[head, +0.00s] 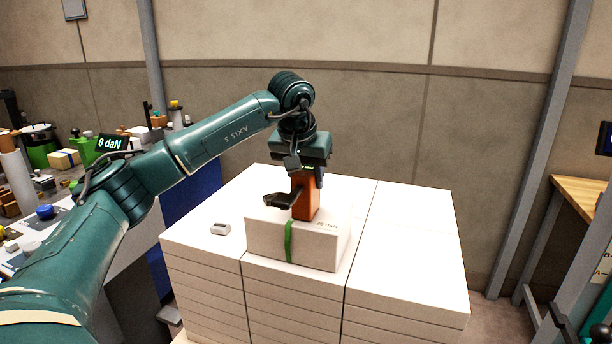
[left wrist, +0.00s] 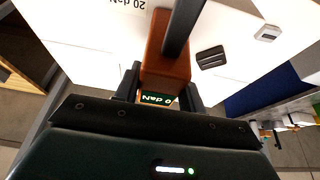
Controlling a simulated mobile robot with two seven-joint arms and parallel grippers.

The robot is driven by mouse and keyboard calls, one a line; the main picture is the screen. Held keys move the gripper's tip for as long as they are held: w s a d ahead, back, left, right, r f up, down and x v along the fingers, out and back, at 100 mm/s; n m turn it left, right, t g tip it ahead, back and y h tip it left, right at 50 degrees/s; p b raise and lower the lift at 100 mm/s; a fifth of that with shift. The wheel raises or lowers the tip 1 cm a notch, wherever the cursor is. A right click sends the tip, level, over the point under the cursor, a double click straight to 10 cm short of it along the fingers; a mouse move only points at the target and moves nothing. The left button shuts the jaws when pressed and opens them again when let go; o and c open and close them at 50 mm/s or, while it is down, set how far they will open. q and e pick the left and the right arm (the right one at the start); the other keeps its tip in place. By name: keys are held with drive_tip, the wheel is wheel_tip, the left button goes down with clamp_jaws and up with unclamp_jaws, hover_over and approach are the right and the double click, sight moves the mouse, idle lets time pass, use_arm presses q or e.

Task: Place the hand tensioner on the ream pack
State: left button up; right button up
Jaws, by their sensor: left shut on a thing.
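The hand tensioner (head: 306,199) has an orange body and a black lever. My left gripper (head: 308,172) is shut on its upper part and holds it upright over the ream pack (head: 295,247). The pack is a white box with a green strap around it and "20 daN" printed on top. The tensioner's lower end meets the pack's top in the picture; I cannot tell whether they touch. In the left wrist view the tensioner (left wrist: 166,68) sits between the fingers of my left gripper (left wrist: 161,92), a "0 daN" display showing on it. My right gripper is out of view.
The pack lies on a broad stack of white reams (head: 412,235). A small grey device (head: 220,229) lies on the stack left of the pack. A cluttered table (head: 60,225) is at the left, a wooden bench (head: 580,192) at the right. The stack's right top is clear.

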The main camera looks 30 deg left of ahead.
use_arm(q)
drive_tip(key=o, duration=1.3)
drive_tip(key=shift+f, duration=0.1)
